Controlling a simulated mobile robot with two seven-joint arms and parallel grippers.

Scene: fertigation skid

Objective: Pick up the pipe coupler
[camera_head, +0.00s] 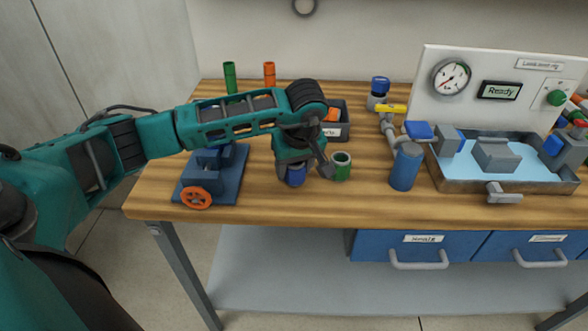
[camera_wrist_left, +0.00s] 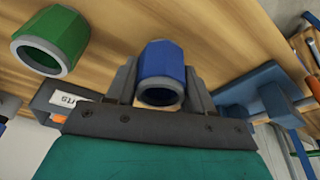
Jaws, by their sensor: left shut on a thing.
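A blue pipe coupler (camera_head: 296,176), a short faceted sleeve with a grey rim, is between the fingers of my left gripper (camera_head: 306,172). The blue coupler also shows in the left wrist view (camera_wrist_left: 162,65), with a finger on each side of it. My left gripper (camera_wrist_left: 160,82) is shut on it. In the head view it is at or just above the wooden tabletop; I cannot tell if it touches. A similar green coupler (camera_head: 341,166) stands close by to the right, apart from the gripper; the left wrist view shows it at upper left (camera_wrist_left: 50,42). My right gripper is not in view.
A blue vise (camera_head: 210,171) with an orange wheel is left of the gripper. A labelled bin (camera_head: 338,132) is behind it. A blue canister (camera_head: 405,167), yellow-handled valve (camera_head: 391,109) and water tray (camera_head: 505,185) are to the right. Green (camera_head: 230,77) and orange (camera_head: 269,74) tubes stand behind.

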